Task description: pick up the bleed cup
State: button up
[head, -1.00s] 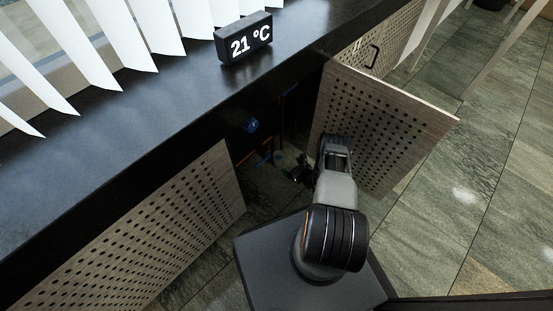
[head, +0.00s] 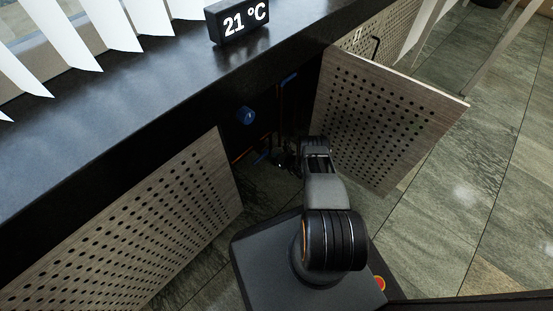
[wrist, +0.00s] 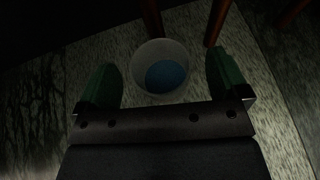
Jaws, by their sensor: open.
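The bleed cup (wrist: 162,56) is a pale round cup with blue at its bottom, seen from above in the wrist view. It stands on the floor inside the dark cabinet. My gripper (wrist: 162,80) is open, with a green fingertip on each side of the cup in the picture. I cannot tell whether the fingers are level with the cup or above it. In the head view my gripper reaches into the dark opening, and its fingers and the cup are too dark and small to make out.
Two perforated cabinet doors stand open, left (head: 150,225) and right (head: 385,120) of my arm. A blue knob (head: 245,116) and copper-coloured pipes (wrist: 217,22) are inside, the pipes just beyond the cup. A black sill (head: 150,105) with a temperature display (head: 237,20) runs above.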

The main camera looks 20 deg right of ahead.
jog(key=shift+w+a+f, duration=0.2)
jog(key=shift+w+f, duration=0.15)
jog(key=shift+w, duration=0.25)
jog(key=shift+r, duration=0.1)
jog(key=c, duration=1.1)
jog(key=shift+r, duration=0.1)
